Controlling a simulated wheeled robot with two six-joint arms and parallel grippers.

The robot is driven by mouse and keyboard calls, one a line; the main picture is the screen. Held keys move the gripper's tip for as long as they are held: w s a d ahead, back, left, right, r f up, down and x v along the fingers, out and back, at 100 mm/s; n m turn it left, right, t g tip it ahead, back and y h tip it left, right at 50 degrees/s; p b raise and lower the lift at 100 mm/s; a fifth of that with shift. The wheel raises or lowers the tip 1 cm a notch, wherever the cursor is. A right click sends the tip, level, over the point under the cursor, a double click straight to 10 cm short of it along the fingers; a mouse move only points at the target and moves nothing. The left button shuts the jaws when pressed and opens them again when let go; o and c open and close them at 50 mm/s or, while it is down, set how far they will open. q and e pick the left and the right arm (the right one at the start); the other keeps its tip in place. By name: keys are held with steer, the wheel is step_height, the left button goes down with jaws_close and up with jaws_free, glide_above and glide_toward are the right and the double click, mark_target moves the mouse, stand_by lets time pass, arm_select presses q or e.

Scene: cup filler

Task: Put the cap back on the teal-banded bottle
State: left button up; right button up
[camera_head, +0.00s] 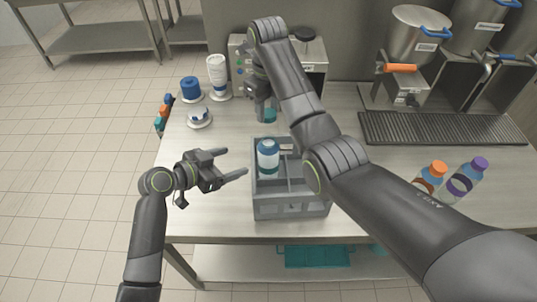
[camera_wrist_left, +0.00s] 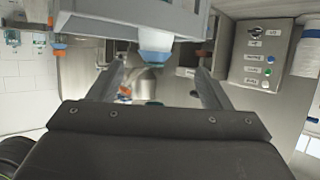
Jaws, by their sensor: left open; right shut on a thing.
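The teal-banded bottle (camera_head: 267,170) stands upright in the grey crate (camera_head: 290,210), in a left compartment, with its blue upper part above the crate rim. It also shows upside down in the left wrist view (camera_wrist_left: 155,57). My right gripper (camera_head: 266,108) is behind the crate and shut on a small teal thing (camera_head: 269,116), seemingly the cap, partly hidden by the fingers. It is apart from the bottle. My left gripper (camera_head: 240,162) is open and empty, just left of the crate, with its fingers pointing toward the bottle.
A blue roll (camera_head: 191,88), a white cup stack (camera_head: 217,75) and a small dish (camera_head: 199,118) are at the back left. A drip grate (camera_head: 440,128) lies at the back right.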

steer(key=shift+s+r, duration=0.4)
steer(key=shift+s, duration=0.4)
arm_select(q)
steer(key=x, duration=1)
steer(key=shift+d, duration=0.55)
arm_select(e)
steer(key=shift+w+f, duration=0.2)
steer(key=shift+w, duration=0.15)
arm_select(q)
steer(key=shift+w+d, duration=0.15)
steer(key=shift+d, duration=0.05)
arm_select(e)
steer(key=shift+s, duration=0.1)
arm_select(q)
steer(key=c, duration=1.1)
steer(key=shift+f, duration=0.1)
steer(key=shift+c, duration=0.2)
arm_select(e)
glide_above(268, 137)
steer(key=shift+f, duration=2.45)
steer(key=shift+f, duration=0.85)
steer(key=shift+f, duration=0.55)
